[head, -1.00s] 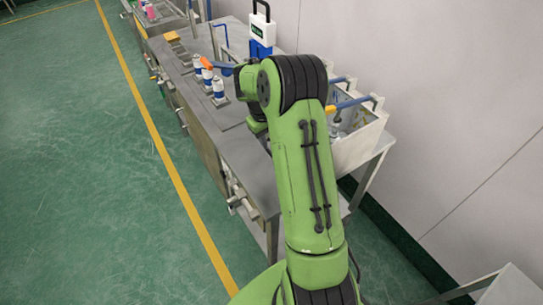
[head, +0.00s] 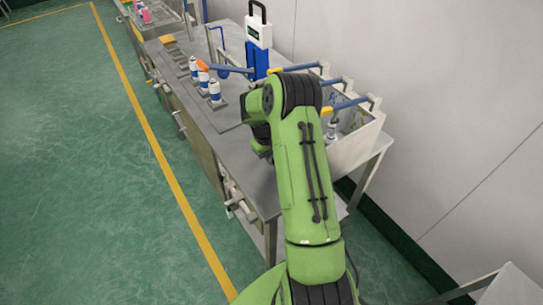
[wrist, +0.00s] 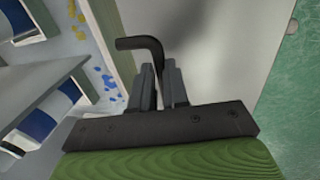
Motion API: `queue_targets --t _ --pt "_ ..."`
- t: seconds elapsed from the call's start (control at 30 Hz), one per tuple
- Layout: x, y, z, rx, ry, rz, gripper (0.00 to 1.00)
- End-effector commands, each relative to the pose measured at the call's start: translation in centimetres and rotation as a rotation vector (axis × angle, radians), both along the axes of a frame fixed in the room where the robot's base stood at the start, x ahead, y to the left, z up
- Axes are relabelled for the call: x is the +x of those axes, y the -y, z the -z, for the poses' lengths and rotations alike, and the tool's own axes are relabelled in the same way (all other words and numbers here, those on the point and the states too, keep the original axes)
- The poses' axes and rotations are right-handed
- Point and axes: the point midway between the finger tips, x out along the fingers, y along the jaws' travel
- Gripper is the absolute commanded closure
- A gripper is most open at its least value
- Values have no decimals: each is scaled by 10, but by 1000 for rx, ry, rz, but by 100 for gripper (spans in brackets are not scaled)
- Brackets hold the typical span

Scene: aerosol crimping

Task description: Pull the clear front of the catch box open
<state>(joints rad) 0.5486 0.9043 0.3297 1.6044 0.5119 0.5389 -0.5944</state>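The catch box (head: 354,151) is the white open-topped box at the right end of the bench. In the wrist view, its pale inside, with blue and yellow bits, lies at left. A greenish see-through edge, apparently the clear front (wrist: 113,30), runs down beside it. A black bent handle (wrist: 143,43) stands out from near that edge. Its shank runs down between the two fingers of my gripper (wrist: 159,72) and about fills the gap, so my gripper looks shut on it. Actual contact is hard to see. In the head view my arm hides the handle and fingers.
Blue-and-white cans (head: 215,92) stand in a row on the grey bench (head: 240,150) behind my arm. Blue levers (head: 350,104) project over the catch box. A blue-and-white press (head: 258,45) stands at the back. Green floor (head: 80,180) is clear to the left.

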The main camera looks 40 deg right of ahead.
Motion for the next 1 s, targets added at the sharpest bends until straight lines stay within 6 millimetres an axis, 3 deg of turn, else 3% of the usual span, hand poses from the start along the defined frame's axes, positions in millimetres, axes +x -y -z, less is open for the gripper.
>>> queue_targets --t 0.57,0.77,1.0 --pt "1 -10 0 0 0 -3 100" --pt "3 -36 0 1 0 -7 100" --pt "5 -80 1 0 0 -7 100"
